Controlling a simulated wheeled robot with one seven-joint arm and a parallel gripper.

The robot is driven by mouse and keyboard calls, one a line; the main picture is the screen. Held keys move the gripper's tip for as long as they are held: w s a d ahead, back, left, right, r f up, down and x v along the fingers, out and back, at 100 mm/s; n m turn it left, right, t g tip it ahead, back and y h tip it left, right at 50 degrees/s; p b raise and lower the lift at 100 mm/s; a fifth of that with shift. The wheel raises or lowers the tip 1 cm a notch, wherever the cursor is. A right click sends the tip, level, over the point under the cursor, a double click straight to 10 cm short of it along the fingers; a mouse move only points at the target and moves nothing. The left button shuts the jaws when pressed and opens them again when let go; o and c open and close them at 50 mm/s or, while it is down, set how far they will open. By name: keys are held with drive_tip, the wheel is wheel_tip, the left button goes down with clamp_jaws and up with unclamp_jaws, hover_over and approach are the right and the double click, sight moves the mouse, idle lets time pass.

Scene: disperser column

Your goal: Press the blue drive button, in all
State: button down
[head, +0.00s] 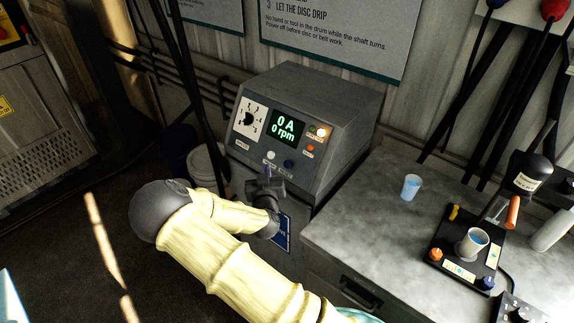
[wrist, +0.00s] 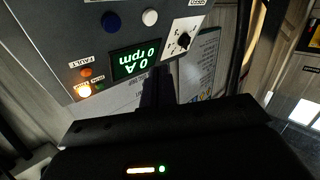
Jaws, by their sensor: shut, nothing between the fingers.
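The grey control box (head: 335,95) has a blue button (head: 289,163) low on its front face, right of a white button (head: 271,155). In the wrist view, which is upside down, the blue button (wrist: 111,22) sits at the top, left of the white button (wrist: 150,18). The display (head: 286,127) reads 0 A and 0 rpm. My gripper (head: 266,172) is shut and empty, just in front of and below the buttons. Its fingers also show in the wrist view (wrist: 157,82), pointing toward the panel. I see no contact with the blue button.
A dial (head: 249,119) is on the panel's left, and a lit lamp (head: 322,131) and an orange fault lamp (head: 310,148) are on its right. A grey bench (head: 365,225) at right holds a blue-tinted cup (head: 411,187) and a black stand.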

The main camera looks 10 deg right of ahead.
sight(288, 164)
drive_tip(key=shift+w+d+f+b, duration=0.5)
drive_tip(key=shift+w+d+f, duration=0.25)
drive_tip(key=shift+d, duration=0.25)
drive_tip(key=shift+w+d+f+b, duration=0.45)
drive_tip(key=shift+w+d+f, duration=0.25)
drive_tip(key=shift+d, duration=0.25)
drive_tip(key=shift+w+d+f+b, duration=0.5)
drive_tip(key=shift+w+d+f, duration=0.25)
drive_tip(key=shift+d, duration=0.25)
drive_tip(key=shift+w, duration=0.1)
drive_tip(key=shift+s, duration=0.2)
drive_tip(key=shift+w, duration=0.1)
drive_tip(key=shift+w+d+f+b, duration=0.15)
drive_tip(key=shift+w+d+b, duration=0.05)
drive_tip(key=shift+d+b, duration=0.15)
